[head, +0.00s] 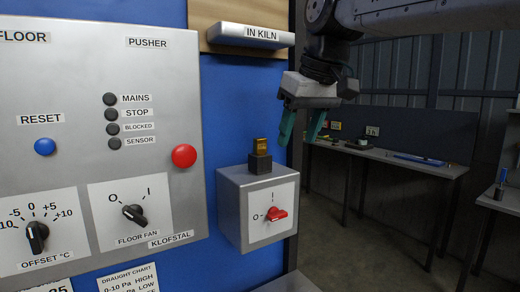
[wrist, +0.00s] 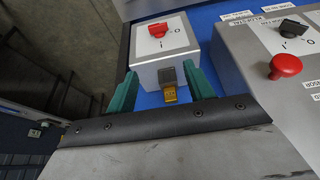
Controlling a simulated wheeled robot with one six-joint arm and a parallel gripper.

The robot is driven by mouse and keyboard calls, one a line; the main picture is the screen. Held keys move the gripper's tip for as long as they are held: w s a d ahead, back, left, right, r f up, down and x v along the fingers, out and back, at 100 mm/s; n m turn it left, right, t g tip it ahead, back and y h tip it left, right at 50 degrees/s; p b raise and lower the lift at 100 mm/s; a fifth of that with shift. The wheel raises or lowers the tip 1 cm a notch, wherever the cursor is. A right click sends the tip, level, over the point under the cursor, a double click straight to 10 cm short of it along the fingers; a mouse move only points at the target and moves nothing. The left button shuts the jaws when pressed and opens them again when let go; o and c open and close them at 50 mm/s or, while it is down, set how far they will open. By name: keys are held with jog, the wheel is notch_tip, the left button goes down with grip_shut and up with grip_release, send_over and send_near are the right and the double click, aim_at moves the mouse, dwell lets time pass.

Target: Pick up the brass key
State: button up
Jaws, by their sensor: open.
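The brass key (head: 260,145) shows as a small brass-coloured piece standing upright in a dark block (head: 260,164) on top of a grey switch box (head: 230,200). Its lower part is hidden in or behind the block. My gripper (head: 301,128) is open and empty, with teal fingers pointing down, to the right of the key and around its height in the head view. In the wrist view the brass key (wrist: 170,94) and dark block (wrist: 166,76) appear between the two open fingers (wrist: 159,74). I see no contact.
The switch box has a red rotary switch (head: 276,214) on its front. A grey control panel (head: 110,120) with a red button (head: 184,156) is to the left. An "IN KILN" shelf (head: 250,36) juts out above the key. Benches (head: 390,158) stand farther back right.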

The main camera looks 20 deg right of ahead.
send_near(260, 139)
jog(key=x, duration=0.5)
jog(key=shift+w+d+f, duration=0.1)
jog(key=shift+w+d, duration=0.1)
jog(key=shift+w, duration=0.2)
jog(key=x, duration=0.5)
jog(key=c, duration=1.1)
